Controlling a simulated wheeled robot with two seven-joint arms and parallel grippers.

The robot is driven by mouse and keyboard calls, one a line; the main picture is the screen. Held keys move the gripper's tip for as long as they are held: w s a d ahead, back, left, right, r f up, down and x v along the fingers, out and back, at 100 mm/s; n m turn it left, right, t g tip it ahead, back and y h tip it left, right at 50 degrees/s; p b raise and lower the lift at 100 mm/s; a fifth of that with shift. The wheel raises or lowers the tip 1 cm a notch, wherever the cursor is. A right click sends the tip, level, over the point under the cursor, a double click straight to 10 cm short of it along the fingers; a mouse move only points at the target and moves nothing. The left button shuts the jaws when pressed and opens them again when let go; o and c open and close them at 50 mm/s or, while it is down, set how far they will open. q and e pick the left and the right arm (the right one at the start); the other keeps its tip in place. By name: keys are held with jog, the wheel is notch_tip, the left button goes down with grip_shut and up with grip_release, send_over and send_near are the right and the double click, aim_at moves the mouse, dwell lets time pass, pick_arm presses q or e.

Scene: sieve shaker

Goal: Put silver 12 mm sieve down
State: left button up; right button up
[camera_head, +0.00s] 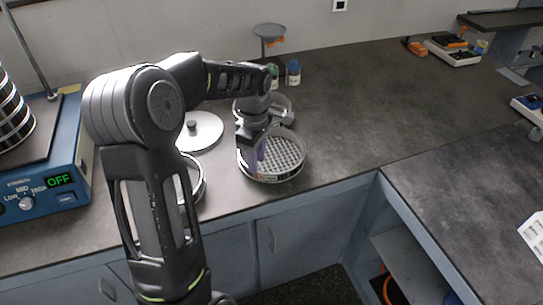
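A round silver sieve (285,152) with a coarse mesh floor shows right of my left arm, close to the front edge of the dark counter. It looks level and seems to sit at the counter surface. My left gripper (259,160) points down at the left part of its rim, with the fingers overlapping the sieve wall. The fingers are too small and too covered to show whether they are shut on the rim. The 12 mm marking cannot be read. My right gripper is not in view.
Another sieve (195,180) is partly hidden behind my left arm. A pale round lid (205,131) with a dark knob lies behind it. A further round pan (284,103) stands behind the gripper. The blue shaker (40,194) reads OFF.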

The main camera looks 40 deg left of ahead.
pick_arm(q)
notch_tip(320, 180, down, 5)
jog(key=shift+s+d+r+p, duration=0.1)
jog(key=shift+p, duration=0.3)
jog(key=shift+c, duration=0.3)
grip_shut()
dwell(1.2)
